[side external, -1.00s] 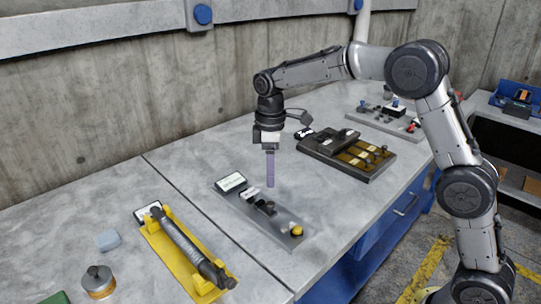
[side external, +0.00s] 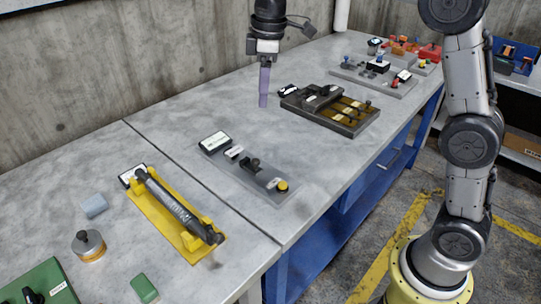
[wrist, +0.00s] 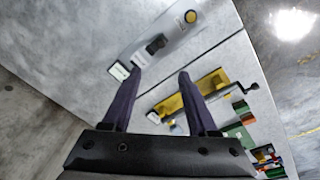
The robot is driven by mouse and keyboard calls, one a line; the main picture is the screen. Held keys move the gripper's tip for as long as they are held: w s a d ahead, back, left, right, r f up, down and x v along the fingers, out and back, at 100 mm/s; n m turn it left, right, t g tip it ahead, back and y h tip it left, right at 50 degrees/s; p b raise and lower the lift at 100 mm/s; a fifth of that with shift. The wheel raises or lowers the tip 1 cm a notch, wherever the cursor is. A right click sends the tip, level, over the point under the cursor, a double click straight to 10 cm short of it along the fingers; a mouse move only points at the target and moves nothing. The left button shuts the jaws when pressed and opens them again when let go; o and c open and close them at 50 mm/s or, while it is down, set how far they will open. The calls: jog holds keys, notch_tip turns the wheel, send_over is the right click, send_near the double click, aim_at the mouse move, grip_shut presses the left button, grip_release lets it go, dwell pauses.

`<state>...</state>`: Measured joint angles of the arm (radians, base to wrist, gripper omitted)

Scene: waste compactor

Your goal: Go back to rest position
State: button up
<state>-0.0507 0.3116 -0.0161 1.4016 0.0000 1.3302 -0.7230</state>
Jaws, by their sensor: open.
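My gripper (side external: 263,103) hangs in the air above the bench, pointing down, with nothing held. In the wrist view its two dark fingers (wrist: 160,78) are spread apart with empty space between them. The grey panel (side external: 272,187) with a black switch and a yellow button (side external: 282,186) lies on the bench below and apart from the fingers. The panel also shows in the wrist view (wrist: 172,38). The upper part of my arm is cut off by the top of the side view.
A yellow holder (side external: 165,222) with a dark cylinder lies at the left front. A dark tray with a brown inside (side external: 343,128) lies to the right. A grey block (side external: 94,205), a round tin (side external: 88,244) and green boxes (side external: 40,284) stand at the left. The wall is behind.

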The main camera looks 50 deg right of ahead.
jog(key=s+d+r+m+t, duration=0.1)
jog(key=s+r+t, duration=0.15)
jog(key=s, duration=0.65)
jog(key=s+d+r+m+t, duration=0.1)
jog(key=s+r+m, duration=0.15)
jog(key=s, duration=0.75)
jog(key=s+f+m, duration=0.5)
jog(key=s+f, duration=0.4)
jog(key=s, duration=0.1)
jog(key=shift+d+f+t, duration=0.15)
jog(key=shift+f+t, duration=0.15)
jog(key=shift+t, duration=0.05)
